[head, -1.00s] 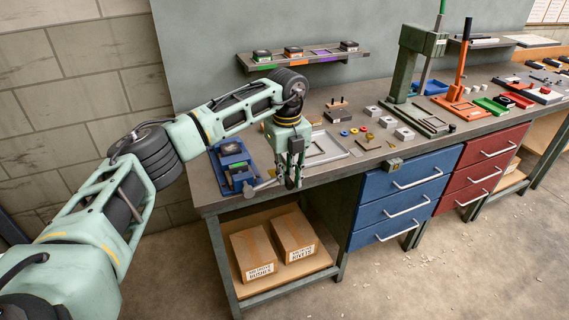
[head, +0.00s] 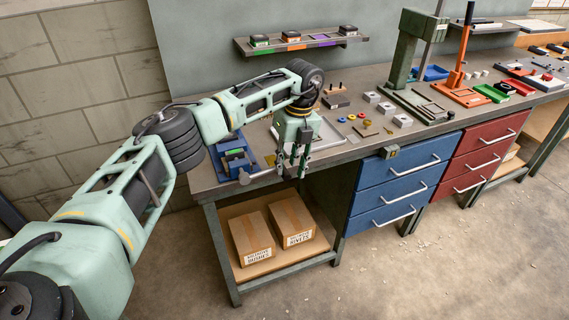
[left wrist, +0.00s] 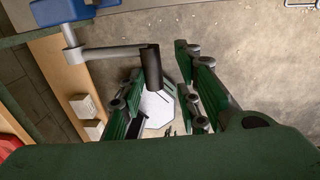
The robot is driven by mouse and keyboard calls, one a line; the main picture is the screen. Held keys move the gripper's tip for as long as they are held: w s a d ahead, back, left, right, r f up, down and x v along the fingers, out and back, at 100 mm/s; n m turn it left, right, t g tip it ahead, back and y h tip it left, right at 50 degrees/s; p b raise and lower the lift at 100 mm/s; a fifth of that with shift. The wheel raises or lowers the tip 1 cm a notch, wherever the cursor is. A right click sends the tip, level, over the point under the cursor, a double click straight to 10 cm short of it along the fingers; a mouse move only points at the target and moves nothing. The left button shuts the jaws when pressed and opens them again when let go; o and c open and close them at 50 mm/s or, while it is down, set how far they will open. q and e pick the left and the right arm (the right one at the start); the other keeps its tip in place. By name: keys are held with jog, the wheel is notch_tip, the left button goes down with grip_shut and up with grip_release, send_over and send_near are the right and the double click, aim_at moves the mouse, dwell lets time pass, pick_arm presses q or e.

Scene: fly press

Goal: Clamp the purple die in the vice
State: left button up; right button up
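The blue vice (head: 236,165) stands on the left end of the bench, with a dark block in it. I cannot tell whether this block is the purple die; no purple shows on it. The vice's grey crank arm (head: 262,174) reaches out past the bench's front edge. My left gripper (head: 292,170) hangs at the end of this crank. In the left wrist view the vice (left wrist: 60,12) is at the top left, and the crank's dark upright grip (left wrist: 152,70) appears between the open fingers (left wrist: 162,105); no finger visibly touches it. My right gripper is out of view.
A wall shelf (head: 300,44) holds several dark dies; its purple-marked place (head: 322,40) is bare. A tray (head: 325,135) and small parts lie on the bench right of the gripper. A green press (head: 408,50) stands farther right. Two cardboard boxes (head: 252,238) sit below.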

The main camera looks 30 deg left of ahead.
pick_arm(q)
jog(key=shift+o, duration=1.4)
jog(key=shift+w+d+f, duration=0.2)
jog(key=shift+w+d, duration=0.1)
jog(key=shift+d, duration=0.15)
jog(key=shift+s+a, duration=0.15)
notch_tip(320, 180, up, 12)
jog(key=w, duration=0.1)
jog(key=shift+d, duration=0.45)
jog(key=shift+w, duration=0.1)
